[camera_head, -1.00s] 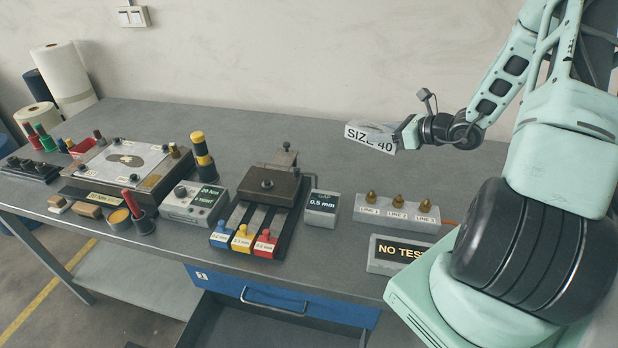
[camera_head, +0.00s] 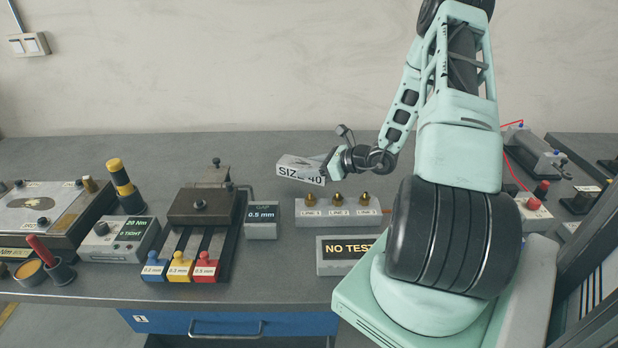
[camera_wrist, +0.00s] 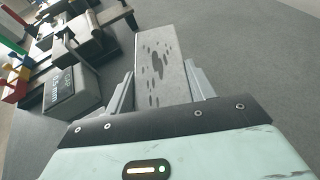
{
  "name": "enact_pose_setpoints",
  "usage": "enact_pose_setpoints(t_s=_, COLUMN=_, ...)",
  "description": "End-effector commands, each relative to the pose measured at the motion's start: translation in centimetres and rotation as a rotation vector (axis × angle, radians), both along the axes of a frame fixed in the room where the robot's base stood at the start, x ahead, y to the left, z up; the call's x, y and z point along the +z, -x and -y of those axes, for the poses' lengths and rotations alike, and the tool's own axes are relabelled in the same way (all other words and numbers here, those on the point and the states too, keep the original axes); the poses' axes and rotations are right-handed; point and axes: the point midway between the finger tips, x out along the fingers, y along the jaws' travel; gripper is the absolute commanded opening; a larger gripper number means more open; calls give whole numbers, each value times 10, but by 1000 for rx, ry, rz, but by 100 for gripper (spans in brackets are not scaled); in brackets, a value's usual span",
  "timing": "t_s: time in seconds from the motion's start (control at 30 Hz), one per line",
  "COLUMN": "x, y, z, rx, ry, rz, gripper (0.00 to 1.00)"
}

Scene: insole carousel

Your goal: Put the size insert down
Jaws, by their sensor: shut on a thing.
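The size insert (camera_head: 298,169) is a light grey block with "SIZE 40" lettered on its side, partly covered by my gripper in the head view. My gripper (camera_head: 327,168) is shut on it near its right end. The insert appears held above the bench's back part, behind the three-line block; the exact height is hard to tell. In the wrist view the insert (camera_wrist: 160,66) lies between my two fingers (camera_wrist: 160,90), its top face showing dark speckled marks and a footprint-like shape.
The grey bench (camera_head: 120,150) is clear along its back. In front stand the LINE block (camera_head: 338,217) with brass knobs, the "NO TEST" display (camera_head: 347,251), the 0.5 mm gauge box (camera_head: 262,218) and the dark clamp fixture (camera_head: 200,207). Red-button equipment (camera_head: 533,207) stands at the right.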

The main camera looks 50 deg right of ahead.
Motion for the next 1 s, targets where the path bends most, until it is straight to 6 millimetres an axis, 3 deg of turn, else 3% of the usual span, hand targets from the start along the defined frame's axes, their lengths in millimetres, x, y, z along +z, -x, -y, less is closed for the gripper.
enact_pose_setpoints(t_s=0.33, x=-35, y=-1, z=-1, rx=-1, ry=-3, rz=3, gripper=2)
enact_pose_setpoints(t_s=0.8, x=-43, y=-1, z=0, rx=0, ry=0, rz=4, gripper=2)
enact_pose_setpoints(t_s=0.83, x=-44, y=0, z=0, rx=0, ry=-1, rz=0, gripper=60)
enact_pose_setpoints(t_s=0.9, x=-43, y=0, z=0, rx=0, ry=-1, rz=0, gripper=76)
enact_pose_setpoints(t_s=1.0, x=-43, y=0, z=0, rx=0, ry=-1, rz=0, gripper=76)
